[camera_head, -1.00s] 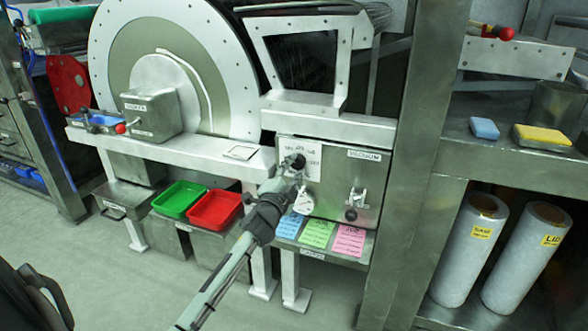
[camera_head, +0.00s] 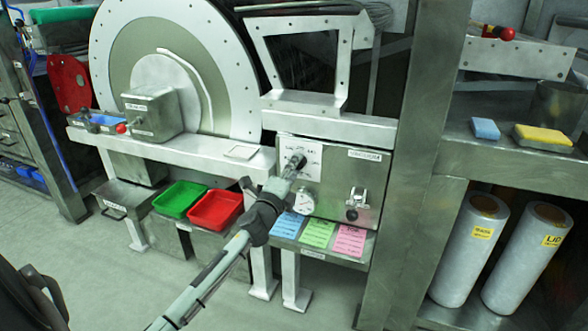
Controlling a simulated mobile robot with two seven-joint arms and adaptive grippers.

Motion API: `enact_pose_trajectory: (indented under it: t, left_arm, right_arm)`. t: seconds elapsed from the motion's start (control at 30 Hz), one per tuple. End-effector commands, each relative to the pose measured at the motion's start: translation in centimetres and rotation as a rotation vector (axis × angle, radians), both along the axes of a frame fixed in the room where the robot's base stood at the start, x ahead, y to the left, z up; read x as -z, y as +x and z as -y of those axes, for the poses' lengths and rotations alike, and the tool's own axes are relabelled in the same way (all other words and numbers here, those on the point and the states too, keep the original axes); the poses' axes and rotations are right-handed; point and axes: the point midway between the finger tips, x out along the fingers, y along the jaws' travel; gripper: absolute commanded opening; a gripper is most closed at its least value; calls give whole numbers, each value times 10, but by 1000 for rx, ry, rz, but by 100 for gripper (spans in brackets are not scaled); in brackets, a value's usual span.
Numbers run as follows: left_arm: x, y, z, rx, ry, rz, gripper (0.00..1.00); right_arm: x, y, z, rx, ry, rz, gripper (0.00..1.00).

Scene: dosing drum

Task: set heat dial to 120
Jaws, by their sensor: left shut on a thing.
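The heat dial (camera_head: 299,160) is a dark round knob on a white marked plate (camera_head: 313,150), on the front of the steel control box under the white frame. My left gripper (camera_head: 293,167) reaches up to it from the lower left and is shut on it. The gripper covers part of the knob and plate, and the scale marks are too small to read. My right gripper is not in view.
A white round gauge (camera_head: 304,202) sits just below the dial. A valve handle (camera_head: 355,203) is on the box's right side. Blue, green (camera_head: 317,233) and pink cards lie on the shelf below. Green and red (camera_head: 216,210) trays stand left, with a steel post (camera_head: 425,130) right.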

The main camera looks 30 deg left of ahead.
Motion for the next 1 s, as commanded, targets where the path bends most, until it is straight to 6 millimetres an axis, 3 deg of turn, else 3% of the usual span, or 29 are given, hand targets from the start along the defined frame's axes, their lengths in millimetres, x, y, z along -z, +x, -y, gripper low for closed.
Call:
enact_pose_trajectory:
  t: [0.43,0.47,0.6,1.0]
  left_arm:
    - [1,0,0,-1,10,-4,4]
    - [1,0,0,-1,10,-4,34]
    - [0,0,0,-1,10,-4,52]
    - [2,-6,2,0,10,-4,55]
  right_arm:
    - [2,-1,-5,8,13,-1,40]
    - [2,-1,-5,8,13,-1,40]
    - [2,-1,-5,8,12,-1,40]
    - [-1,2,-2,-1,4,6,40]
